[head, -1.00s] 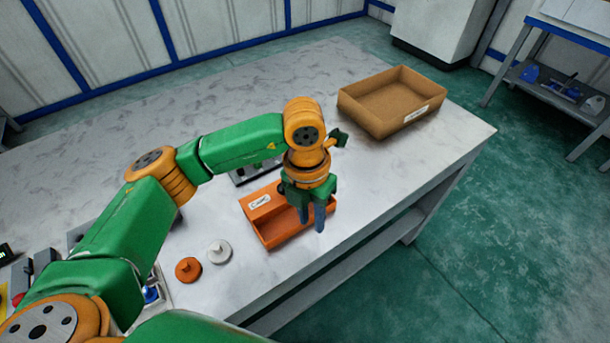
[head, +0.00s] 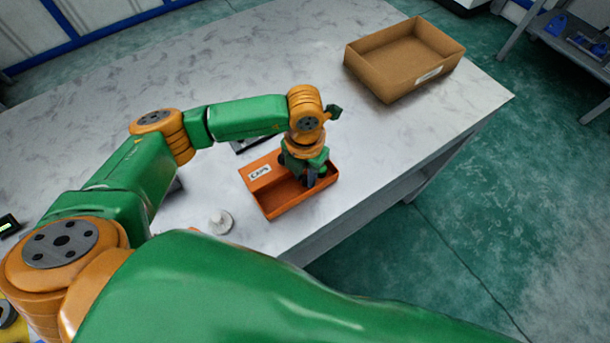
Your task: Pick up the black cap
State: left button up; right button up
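No black cap can be made out in the head view. The orange bin (head: 286,208) with a "CAPS" label stands near the front edge of the table. My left gripper (head: 308,182) points down into the right part of this bin, its fingertips at or below the rim level. The wrist and bin wall hide what is between the fingers, so I cannot tell whether it holds anything. A light grey or white cap with a small stem (head: 221,221) lies on the table to the left of the bin. My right gripper is not in view.
An open cardboard box (head: 389,78) stands at the back right of the table (head: 250,60). A dark object, partly hidden, is behind the orange bin. The table's front edge runs close to the bin. My green arm link covers the lower foreground.

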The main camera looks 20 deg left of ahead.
pick_arm(q)
grip_shut()
jog(key=shift+r, duration=0.15)
